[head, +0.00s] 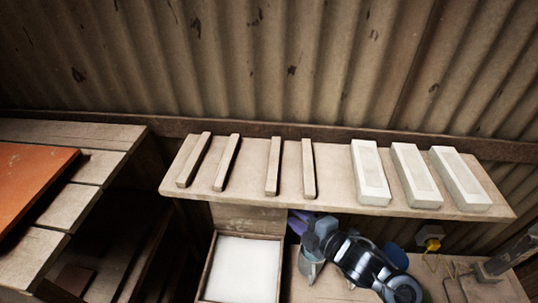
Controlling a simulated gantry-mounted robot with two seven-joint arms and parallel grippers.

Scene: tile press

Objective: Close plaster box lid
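The plaster box (206,268) is a wooden box at the bottom centre, filled with white plaster (243,268). Its lid (248,219) appears as a wooden panel standing up at the back of the box, under the shelf, so the box is open. My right gripper (308,262) is just right of the box, at the end of my dark arm, and appears apart from the lid. Its fingers are small and partly hidden, so their opening is unclear. My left gripper is out of view. The front of the box is cut off by the frame.
A shelf (335,190) above the box carries several wooden strips (229,163) and white blocks (371,174). A purple object (296,221) is behind my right gripper. An orange board (28,180) lies on the left table. Metal tools (490,276) lie at right.

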